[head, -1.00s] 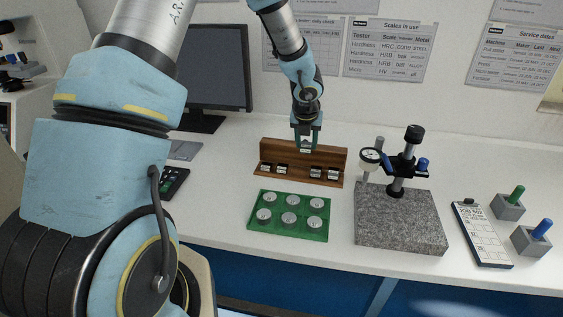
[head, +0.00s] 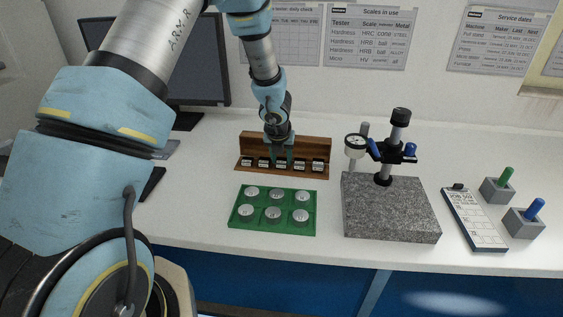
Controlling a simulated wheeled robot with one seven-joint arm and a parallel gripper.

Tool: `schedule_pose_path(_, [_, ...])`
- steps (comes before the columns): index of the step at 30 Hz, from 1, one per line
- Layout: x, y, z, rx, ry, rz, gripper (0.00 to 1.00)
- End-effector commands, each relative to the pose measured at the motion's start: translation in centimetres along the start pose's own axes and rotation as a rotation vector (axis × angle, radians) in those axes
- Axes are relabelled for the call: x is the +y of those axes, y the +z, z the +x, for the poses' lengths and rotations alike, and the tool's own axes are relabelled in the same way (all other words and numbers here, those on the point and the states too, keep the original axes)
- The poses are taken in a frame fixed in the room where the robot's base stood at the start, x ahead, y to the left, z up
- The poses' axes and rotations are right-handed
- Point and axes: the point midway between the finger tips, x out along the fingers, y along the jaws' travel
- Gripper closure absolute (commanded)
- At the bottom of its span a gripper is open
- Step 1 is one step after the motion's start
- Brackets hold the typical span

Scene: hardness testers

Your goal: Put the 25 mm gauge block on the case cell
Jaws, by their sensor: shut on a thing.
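The wooden case (head: 312,147) stands on the table in front of the wall, with a tall back board and a low front row of cells. Small dark blocks with white labels sit along the row; the labels are too small to read. My gripper (head: 282,162) points down at the middle of the row, shut on the middle block (head: 281,164), which I take as the 25 mm gauge block. That block is level with its neighbours, in line with the middle cell. Whether it touches the cell floor cannot be told.
A green tray (head: 233,222) with several round metal pieces lies in front of the case. Farther right are a job sheet (head: 474,220) and two grey blocks with green and blue handles. A monitor stands behind left.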

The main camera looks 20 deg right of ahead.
Motion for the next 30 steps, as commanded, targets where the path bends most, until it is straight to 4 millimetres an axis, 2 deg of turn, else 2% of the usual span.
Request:
schedule_pose_path(8, [0.0, 0.0, 0.2, -0.001, 0.000, 0.000, 1.00])
schedule_pose_path(9, [0.0, 0.0, 0.1, -0.001, 0.000, 0.000, 0.53])
schedule_pose_path(12, [0.0, 0.0, 0.1, -0.001, 0.000, 0.000, 0.43])
schedule_pose_path(19, [0.0, 0.0, 0.0, -0.001, 0.000, 0.000, 0.43])
schedule_pose_path(23, [0.0, 0.2, -0.7, -0.002, 0.000, -0.001, 0.43])
schedule_pose_path(26, [0.0, 0.3, -2.3, -0.002, -0.001, -0.002, 0.43])
schedule_pose_path(30, [0.1, 0.4, -5.3, -0.003, -0.001, -0.003, 0.43])
